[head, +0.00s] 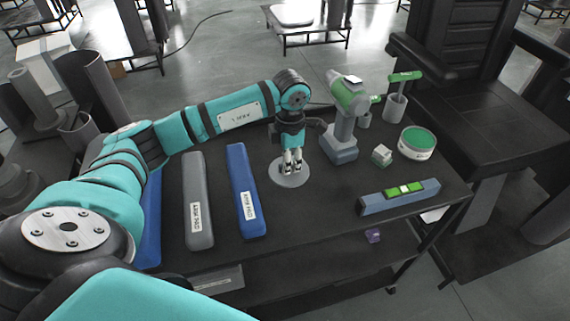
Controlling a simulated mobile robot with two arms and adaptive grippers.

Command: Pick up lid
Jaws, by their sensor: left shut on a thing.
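My left gripper (292,167) points down at the middle of the dark table and is shut on a round grey lid (290,181). The lid lies flat under the fingertips. I cannot tell whether it touches the table top. A round white tub (417,143) with a green top surface stands to the right. My right gripper is not in view.
A green and grey power drill (347,103) stands upright behind the lid. Right are a small box (381,155), a level (400,196) and green-handled tools in holders (395,106). Long grey (198,200) and blue (245,190) pads lie left. Table is clear in front.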

